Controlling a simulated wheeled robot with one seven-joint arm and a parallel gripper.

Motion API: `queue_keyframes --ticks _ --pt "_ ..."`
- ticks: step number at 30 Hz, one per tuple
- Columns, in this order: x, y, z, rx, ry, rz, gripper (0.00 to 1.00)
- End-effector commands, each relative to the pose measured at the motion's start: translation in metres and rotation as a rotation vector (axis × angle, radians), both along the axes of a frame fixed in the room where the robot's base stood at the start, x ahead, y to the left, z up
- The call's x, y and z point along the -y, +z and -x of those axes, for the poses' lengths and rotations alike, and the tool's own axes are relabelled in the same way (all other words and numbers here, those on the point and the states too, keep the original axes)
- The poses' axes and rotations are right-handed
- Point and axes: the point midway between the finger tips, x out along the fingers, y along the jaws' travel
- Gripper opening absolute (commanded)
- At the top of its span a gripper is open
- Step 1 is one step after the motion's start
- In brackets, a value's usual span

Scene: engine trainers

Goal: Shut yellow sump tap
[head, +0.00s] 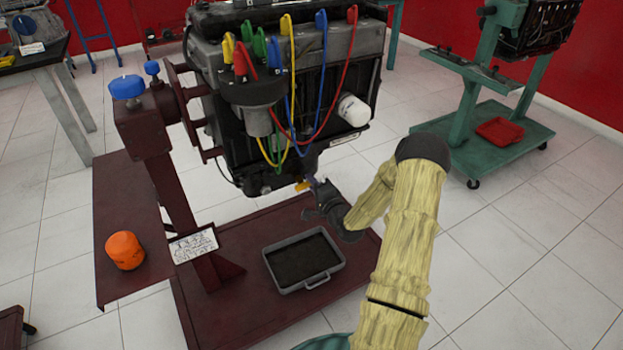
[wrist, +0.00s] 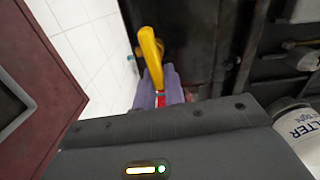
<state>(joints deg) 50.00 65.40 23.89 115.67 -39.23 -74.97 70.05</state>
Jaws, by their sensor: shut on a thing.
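The yellow sump tap (head: 303,186) shows as a small yellow piece under the bottom of the black engine (head: 315,95) in the head view. In the wrist view the yellow tap (wrist: 151,48) is a curved lever whose lower end runs down to between my fingertips. My gripper (head: 313,183) reaches in from the right below the engine. Its purple fingers (wrist: 164,80) are shut on the tap lever. The tap's body and its joint with the sump are mostly hidden.
A grey drain tray (head: 334,275) with dark content sits on the dark red stand base (head: 245,315) below. A white filter (head: 354,110) sticks out of the engine's right side. Coloured cables (head: 324,85) hang in front. An orange filter (head: 125,250) stands at left.

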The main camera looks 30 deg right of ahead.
Motion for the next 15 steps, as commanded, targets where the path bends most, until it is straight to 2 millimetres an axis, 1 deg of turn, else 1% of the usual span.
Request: queue_keyframes --ticks 1,6,15 --pt "0.0000 0.0041 -0.0017 0.008 0.001 -0.021 0.00" --pt "-0.0005 0.0023 -0.0019 0.008 0.001 -0.070 0.00" --pt "-0.0010 0.0013 -0.0020 0.006 0.002 -0.085 0.00"
